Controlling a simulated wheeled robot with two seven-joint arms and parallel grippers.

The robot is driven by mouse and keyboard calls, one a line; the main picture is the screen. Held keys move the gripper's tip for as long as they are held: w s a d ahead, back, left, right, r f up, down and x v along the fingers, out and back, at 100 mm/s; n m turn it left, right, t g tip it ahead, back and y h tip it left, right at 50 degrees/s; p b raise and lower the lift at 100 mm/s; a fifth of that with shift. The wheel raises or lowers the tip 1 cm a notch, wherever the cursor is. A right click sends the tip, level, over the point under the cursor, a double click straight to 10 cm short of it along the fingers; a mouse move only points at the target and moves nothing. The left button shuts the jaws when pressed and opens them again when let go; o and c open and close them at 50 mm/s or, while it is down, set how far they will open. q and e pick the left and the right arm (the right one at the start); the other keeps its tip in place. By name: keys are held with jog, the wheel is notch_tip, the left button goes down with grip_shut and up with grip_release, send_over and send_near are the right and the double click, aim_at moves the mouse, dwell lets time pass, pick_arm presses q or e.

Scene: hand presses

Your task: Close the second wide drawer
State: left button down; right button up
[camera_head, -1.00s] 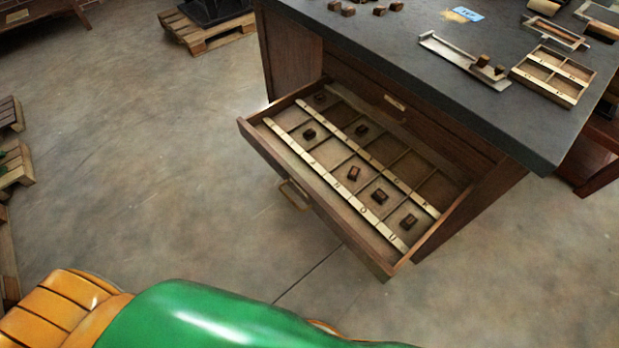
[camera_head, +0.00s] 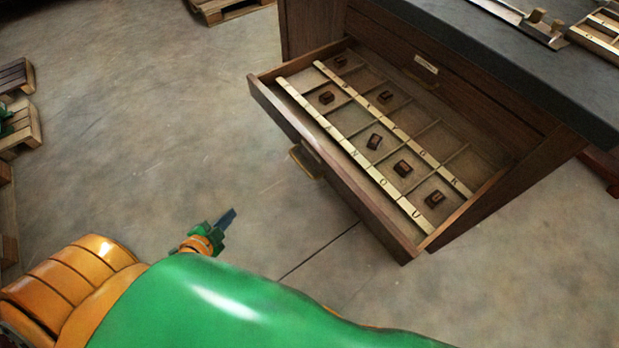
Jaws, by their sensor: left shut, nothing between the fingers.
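The open wide drawer (camera_head: 335,179) sticks out of the dark wooden cabinet (camera_head: 520,195) toward me. Its divided inside holds several small dark blocks and two pale lettered strips. A brass handle (camera_head: 305,163) sits on its front. Another drawer front (camera_head: 440,82) above it, with a pale label, is closed. My left gripper (camera_head: 229,217) is shut and empty. It shows beyond my green arm, to the left of the drawer front and below the handle in the picture, apart from both. My right gripper is not in view.
The dark worktop (camera_head: 480,50) overhangs the cabinet and carries trays at the upper right. Wooden pallets (camera_head: 20,125) lie at the left edge, and another pallet (camera_head: 230,8) lies at the top. The concrete floor left of the drawer is clear.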

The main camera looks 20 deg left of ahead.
pick_arm(q)
jog(key=w+d+r+m+t+h+b, duration=0.1)
jog(key=w+r+m+t+h+b, duration=0.25)
jog(key=w+m, duration=0.2)
jog(key=m+h+b, duration=0.3)
jog(key=m+h, duration=0.4)
jog(key=m, duration=0.3)
send_near(316, 152)
jog(key=x, duration=0.5)
jog(key=shift+w+d, duration=0.15)
jog(key=shift+w, duration=0.1)
jog(key=shift+w+d, duration=0.4)
jog(key=shift+w, duration=0.1)
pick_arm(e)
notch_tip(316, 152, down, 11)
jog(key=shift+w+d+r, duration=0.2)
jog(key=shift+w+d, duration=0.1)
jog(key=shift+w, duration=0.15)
